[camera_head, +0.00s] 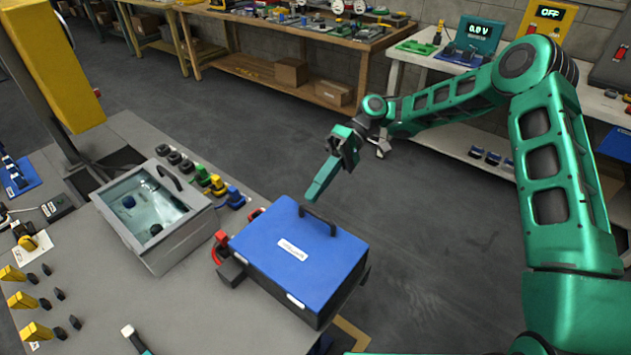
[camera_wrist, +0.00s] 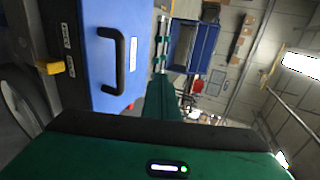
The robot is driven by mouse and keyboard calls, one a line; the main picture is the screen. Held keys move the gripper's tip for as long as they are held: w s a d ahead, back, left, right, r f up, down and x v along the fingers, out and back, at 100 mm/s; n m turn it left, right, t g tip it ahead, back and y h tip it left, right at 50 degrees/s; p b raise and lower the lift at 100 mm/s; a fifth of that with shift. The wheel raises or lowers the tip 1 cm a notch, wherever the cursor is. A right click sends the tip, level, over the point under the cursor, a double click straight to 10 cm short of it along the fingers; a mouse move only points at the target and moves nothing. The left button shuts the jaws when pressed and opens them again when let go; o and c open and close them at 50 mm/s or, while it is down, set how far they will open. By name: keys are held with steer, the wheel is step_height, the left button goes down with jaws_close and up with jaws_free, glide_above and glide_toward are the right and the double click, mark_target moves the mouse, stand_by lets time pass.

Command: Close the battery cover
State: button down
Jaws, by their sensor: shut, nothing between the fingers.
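The battery cover (camera_head: 290,250) is a blue lid with a white label and a dark handle (camera_head: 333,227). It lies flat over the dark battery box (camera_head: 312,318) and looks down, with no gap that I can see at its rim. In the wrist view the blue cover (camera_wrist: 92,70) stands at the left with its handle (camera_wrist: 118,62). My gripper (camera_head: 314,196) is shut and empty, pointing down just behind the handle. In the wrist view my green fingers (camera_wrist: 162,100) are to the right of the handle, apart from it.
A red connector (camera_head: 221,238) sits at the box's left side. The floor (camera_head: 440,240) right of the box is clear.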

step_height(320, 180, down, 6)
steer(key=w+d, duration=0.1)
steer(key=w, duration=0.1)
steer(key=shift+w+d, duration=0.2)
steer(key=shift+d, duration=0.1)
steer(key=shift+r, duration=0.1)
stand_by(0.4)
steer(key=v, duration=1.2)
steer(key=shift+r, duration=0.3)
